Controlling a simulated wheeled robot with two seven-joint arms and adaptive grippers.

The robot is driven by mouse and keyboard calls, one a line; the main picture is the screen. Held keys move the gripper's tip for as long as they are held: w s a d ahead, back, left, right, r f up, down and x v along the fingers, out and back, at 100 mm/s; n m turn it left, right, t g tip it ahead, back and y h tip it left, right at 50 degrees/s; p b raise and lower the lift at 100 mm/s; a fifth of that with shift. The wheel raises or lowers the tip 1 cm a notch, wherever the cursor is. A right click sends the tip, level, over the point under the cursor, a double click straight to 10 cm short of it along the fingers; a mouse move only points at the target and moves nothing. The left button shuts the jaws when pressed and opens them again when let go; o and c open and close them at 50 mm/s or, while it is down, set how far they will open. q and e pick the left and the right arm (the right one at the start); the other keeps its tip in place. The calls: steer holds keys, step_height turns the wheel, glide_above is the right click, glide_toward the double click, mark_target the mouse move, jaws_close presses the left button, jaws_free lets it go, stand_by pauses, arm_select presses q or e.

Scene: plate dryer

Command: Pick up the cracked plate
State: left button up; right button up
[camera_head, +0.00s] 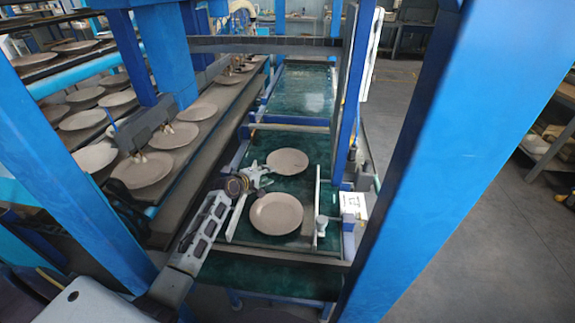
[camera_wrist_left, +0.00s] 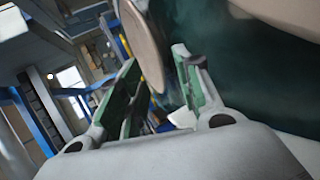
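Two round brownish plates lie on the green conveyor in the head view, a far plate (camera_head: 288,161) and a near plate (camera_head: 276,214). I cannot make out a crack on either one. My left gripper (camera_head: 264,178) is over the conveyor's left side, close to the far plate's near-left edge. In the left wrist view its fingers (camera_wrist_left: 155,62) are open, with a plate (camera_wrist_left: 145,45) seen nearly edge-on in the gap between them. Neither finger clearly touches it. Part of another plate (camera_wrist_left: 285,14) fills the upper right corner. My right gripper is not in view.
A dryer rack with rows of plates (camera_head: 142,170) runs along the left. Blue posts (camera_head: 425,150) frame the conveyor (camera_head: 300,95), with low rails (camera_head: 318,210) along its sides. A small white box (camera_head: 353,205) sits at its right. Open floor lies farther right.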

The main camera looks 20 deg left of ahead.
arm_select(q)
steer(key=shift+w, duration=0.15)
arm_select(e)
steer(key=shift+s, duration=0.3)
arm_select(q)
steer(key=shift+w+f, duration=0.15)
steer(key=shift+w, duration=0.05)
steer(key=shift+w+f, duration=0.25)
steer(key=shift+w, duration=0.65)
steer(key=shift+x, duration=0.95)
steer(key=shift+w+d+f, duration=0.1)
steer(key=shift+w+f, duration=0.1)
steer(key=shift+w, duration=0.05)
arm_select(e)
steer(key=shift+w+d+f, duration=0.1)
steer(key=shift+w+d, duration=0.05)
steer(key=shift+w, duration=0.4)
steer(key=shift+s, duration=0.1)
